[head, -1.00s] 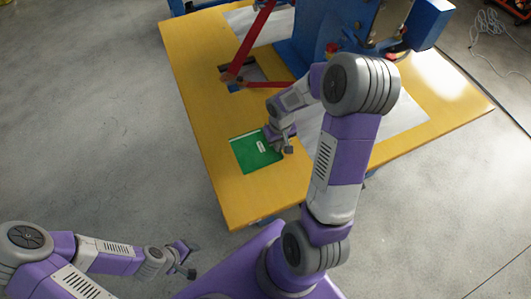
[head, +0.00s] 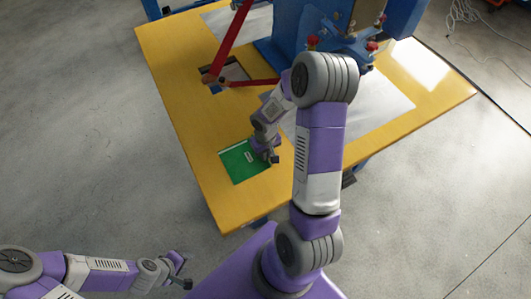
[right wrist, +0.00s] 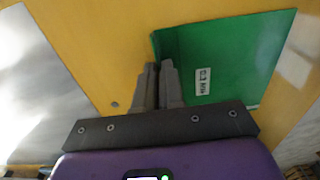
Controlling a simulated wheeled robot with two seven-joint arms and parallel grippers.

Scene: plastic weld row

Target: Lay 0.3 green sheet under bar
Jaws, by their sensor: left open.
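The green sheet (head: 236,167), with a white label reading about 0.3, lies flat-looking near the front left part of the yellow table. In the right wrist view the green sheet (right wrist: 232,62) has its left edge running into my fingers. My right gripper (head: 270,157) is at the sheet's right edge; its fingers (right wrist: 158,68) are close together with the edge between them. My left gripper (head: 184,270) is open and empty, low left, clear of the table. The blue machine (head: 290,50) stands at the back; its bar is not clearly visible behind my right arm.
Red arms (head: 228,42) reach over the yellow table (head: 180,110) beside a dark-framed opening (head: 236,72). A pale grey sheet (head: 385,110) covers the table's right side. The table's left strip is bare.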

